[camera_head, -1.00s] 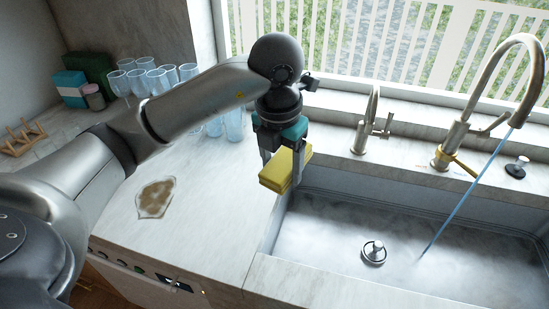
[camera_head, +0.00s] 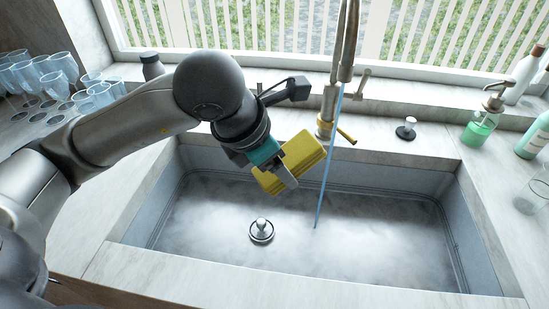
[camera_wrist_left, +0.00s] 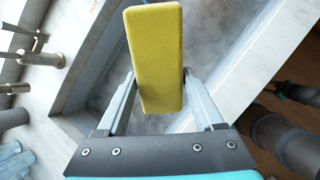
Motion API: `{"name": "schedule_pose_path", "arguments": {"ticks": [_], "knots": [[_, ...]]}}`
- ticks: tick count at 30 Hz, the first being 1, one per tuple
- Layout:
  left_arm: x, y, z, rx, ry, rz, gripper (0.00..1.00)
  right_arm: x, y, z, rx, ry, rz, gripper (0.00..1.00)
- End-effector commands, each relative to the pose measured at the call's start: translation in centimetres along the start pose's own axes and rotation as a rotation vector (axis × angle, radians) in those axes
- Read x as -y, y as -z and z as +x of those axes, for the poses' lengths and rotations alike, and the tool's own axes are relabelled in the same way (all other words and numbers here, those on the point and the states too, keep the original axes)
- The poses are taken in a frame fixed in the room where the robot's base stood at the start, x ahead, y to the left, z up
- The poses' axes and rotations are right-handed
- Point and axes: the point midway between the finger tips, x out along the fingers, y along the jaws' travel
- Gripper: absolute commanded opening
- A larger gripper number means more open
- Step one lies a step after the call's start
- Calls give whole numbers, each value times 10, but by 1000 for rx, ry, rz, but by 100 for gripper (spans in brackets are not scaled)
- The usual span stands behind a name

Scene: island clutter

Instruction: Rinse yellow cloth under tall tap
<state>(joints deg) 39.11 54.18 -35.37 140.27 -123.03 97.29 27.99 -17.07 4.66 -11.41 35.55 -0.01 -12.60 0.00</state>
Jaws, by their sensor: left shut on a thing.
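The yellow cloth (camera_head: 300,160) is a folded block, tilted, above the sink's back middle. My left gripper (camera_head: 284,174) is shut on it, and the cloth also shows between the fingers in the left wrist view (camera_wrist_left: 155,60). The tall tap (camera_head: 341,70) stands at the back edge with a yellow lever. A thin blue water stream (camera_head: 325,170) falls from it into the sink (camera_head: 380,240). The stream passes just right of the cloth; I cannot tell whether they touch. My right gripper is not in view.
A drain plug (camera_head: 262,231) stands on the sink floor. Glasses (camera_head: 45,80) crowd the left counter. A black stopper (camera_head: 406,128), a green soap bottle (camera_head: 478,130) and other bottles stand on the right. The sink's right half is clear.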

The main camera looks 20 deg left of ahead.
Motion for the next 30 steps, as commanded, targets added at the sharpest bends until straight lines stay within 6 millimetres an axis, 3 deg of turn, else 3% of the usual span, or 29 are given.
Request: {"name": "schedule_pose_path", "arguments": {"ticks": [18,30], "knots": [[2,0,1,13,2,12,14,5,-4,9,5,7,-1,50],[-8,-34,18,13,4,10,14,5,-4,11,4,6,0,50]]}}
